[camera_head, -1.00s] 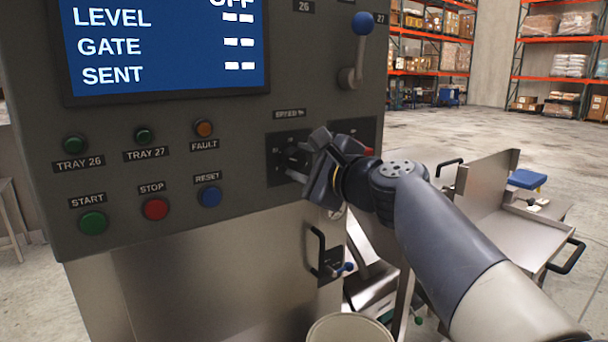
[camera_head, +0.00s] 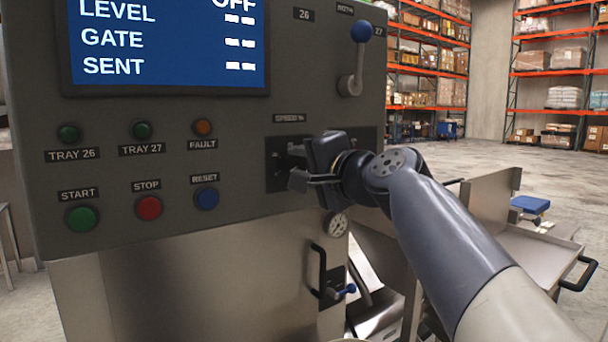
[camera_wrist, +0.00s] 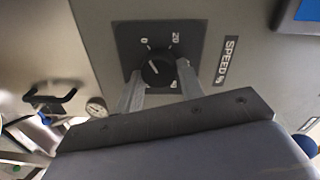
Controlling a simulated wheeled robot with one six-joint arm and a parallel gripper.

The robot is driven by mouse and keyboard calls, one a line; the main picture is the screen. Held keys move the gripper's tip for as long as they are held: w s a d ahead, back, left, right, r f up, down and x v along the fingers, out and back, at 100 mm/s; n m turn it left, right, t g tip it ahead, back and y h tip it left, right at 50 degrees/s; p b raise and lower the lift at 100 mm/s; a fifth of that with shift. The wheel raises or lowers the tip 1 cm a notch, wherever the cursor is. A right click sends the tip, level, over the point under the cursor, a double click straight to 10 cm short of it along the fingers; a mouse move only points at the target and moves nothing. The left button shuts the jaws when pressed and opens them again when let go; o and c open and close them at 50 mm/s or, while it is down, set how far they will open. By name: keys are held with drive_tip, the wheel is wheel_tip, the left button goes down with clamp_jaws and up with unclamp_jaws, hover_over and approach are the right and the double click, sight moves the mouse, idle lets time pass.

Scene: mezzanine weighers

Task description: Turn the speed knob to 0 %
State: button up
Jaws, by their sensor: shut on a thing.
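The black speed knob (camera_wrist: 157,72) sits on a dark square dial plate (camera_wrist: 190,38) in the wrist view. The marks 0 and 20 and part of another figure show on the plate. The knob's white pointer line lies near the 0 side, but I cannot tell its exact reading. My gripper (camera_wrist: 158,82) has one finger on each side of the knob and is shut on it. In the head view my gripper (camera_head: 297,165) is at the dial plate (camera_head: 276,178), under the "SPEED %" label (camera_head: 289,118), and mostly hides the knob.
Left of the dial are the blue reset button (camera_head: 207,199), red stop button (camera_head: 149,208) and green start button (camera_head: 82,218). A blue-tipped lever (camera_head: 358,60) stands above right. A gauge (camera_head: 336,224) and a black handle (camera_head: 318,270) are below. The display (camera_head: 165,45) reads OFF.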

drive_tip(key=shift+n, duration=0.5)
drive_tip(key=o, duration=1)
drive_tip(key=b+v, duration=0.1)
drive_tip(key=v, duration=0.9)
drive_tip(key=shift+s+d, duration=0.2)
drive_tip(key=shift+s, duration=0.15)
drive_tip(key=x, duration=1.1)
drive_tip(key=shift+p, duration=0.35)
